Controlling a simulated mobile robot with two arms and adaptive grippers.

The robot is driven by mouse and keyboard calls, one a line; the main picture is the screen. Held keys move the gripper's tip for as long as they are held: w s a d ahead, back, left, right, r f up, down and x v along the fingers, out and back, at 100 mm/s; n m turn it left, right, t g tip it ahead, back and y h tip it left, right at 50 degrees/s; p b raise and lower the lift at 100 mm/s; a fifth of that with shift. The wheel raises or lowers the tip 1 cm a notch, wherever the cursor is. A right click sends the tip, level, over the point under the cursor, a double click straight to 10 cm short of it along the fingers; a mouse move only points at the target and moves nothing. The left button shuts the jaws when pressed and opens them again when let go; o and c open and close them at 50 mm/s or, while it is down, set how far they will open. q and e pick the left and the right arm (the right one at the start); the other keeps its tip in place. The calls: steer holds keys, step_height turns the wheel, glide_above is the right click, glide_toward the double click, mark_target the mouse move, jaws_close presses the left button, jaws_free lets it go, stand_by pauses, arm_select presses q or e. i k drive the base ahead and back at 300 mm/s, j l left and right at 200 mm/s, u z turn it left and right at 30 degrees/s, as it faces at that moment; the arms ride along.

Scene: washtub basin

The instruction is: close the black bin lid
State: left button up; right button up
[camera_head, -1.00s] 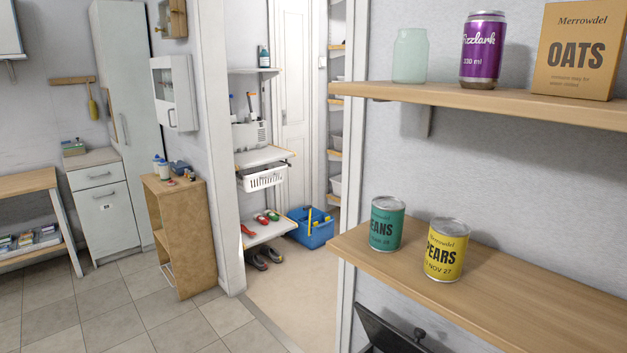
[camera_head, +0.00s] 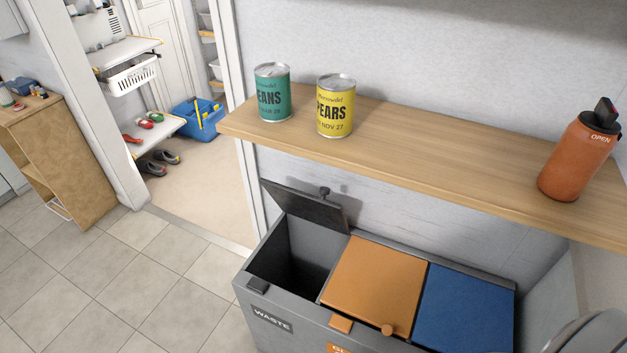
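The black bin lid (camera_head: 305,208) stands open, tilted up at the back of the left compartment, with a small dark knob near its top edge. It belongs to a grey bin unit (camera_head: 288,326) whose left compartment is labelled WASTE. That compartment is uncovered and its dark inside shows. An orange lid (camera_head: 374,283) and a blue lid (camera_head: 465,312) lie shut over the other compartments.
A wooden shelf (camera_head: 420,155) runs above the bin, holding a green can (camera_head: 272,97), a yellow can (camera_head: 335,108) and an orange bottle (camera_head: 577,158). The tiled floor left of the bin is clear. A wooden cabinet (camera_head: 62,150) stands further left.

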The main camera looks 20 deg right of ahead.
mark_target(309, 203)
steer(key=i+j, duration=0.45)
steer(key=i+j+z, duration=0.1)
steer(key=i+j, duration=0.3)
steer(key=j, duration=0.15)
steer(key=i+j+z, duration=0.1)
steer(key=i+j, duration=0.35)
steer(key=k+j, duration=0.05)
